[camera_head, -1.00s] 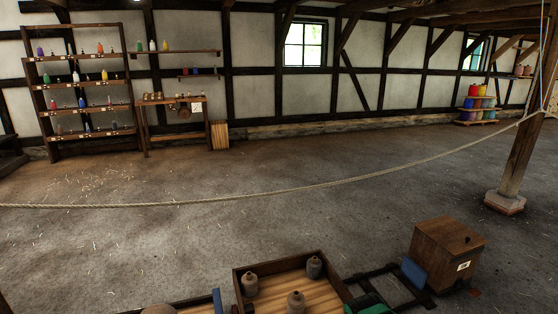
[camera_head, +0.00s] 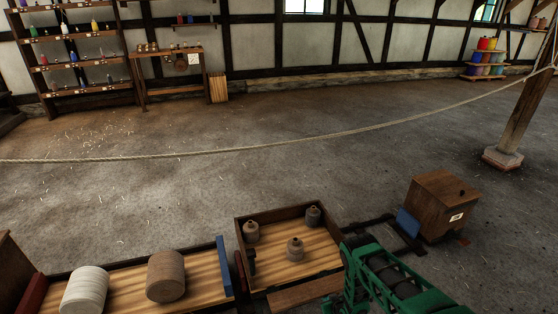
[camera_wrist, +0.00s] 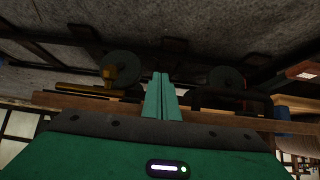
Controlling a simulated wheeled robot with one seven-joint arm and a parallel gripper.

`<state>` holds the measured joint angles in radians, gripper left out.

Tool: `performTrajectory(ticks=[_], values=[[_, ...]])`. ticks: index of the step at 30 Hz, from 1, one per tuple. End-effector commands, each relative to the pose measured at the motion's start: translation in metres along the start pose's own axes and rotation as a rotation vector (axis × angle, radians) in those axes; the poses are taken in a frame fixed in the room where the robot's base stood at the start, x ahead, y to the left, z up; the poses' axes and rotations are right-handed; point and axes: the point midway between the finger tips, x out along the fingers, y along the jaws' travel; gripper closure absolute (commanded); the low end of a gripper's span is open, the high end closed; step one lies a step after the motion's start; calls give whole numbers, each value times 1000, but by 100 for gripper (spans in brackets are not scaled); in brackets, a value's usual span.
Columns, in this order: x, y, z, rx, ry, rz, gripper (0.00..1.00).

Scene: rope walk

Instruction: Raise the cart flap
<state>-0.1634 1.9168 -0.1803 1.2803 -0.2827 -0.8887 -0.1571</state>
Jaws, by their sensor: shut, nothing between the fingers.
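The cart tray (camera_head: 238,228) stands at the bottom middle of the head view and holds several dark stoppered bottles, one being the bottle (camera_head: 295,249). A wooden board (camera_head: 305,292) sits low along its near side, likely the cart flap, apparently lowered. My green arm covers the tray's right end, and my fingertips are hidden in the head view. In the wrist view my gripper (camera_wrist: 160,95) is shut and empty, in front of a long wooden edge (camera_wrist: 80,101) with round, wheel-like parts beyond it. I cannot tell whether it touches the wood.
A second cart bed (camera_head: 205,275) with a white roll (camera_head: 85,290) and a brown roll (camera_head: 166,276) is at left. A wooden box (camera_head: 440,205) stands at right near a post (camera_head: 520,120). A rope (camera_head: 290,148) crosses the room. The floor behind is open.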

Motion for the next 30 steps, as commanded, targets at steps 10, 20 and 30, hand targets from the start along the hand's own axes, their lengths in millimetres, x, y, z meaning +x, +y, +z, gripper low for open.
performTrajectory(ticks=[10, 20, 30], values=[[-5, 0, -6, -1, 1, 1, 100], [-13, 1, -16, -1, 1, 1, 100], [-17, 0, -19, 0, 0, 1, 100]])
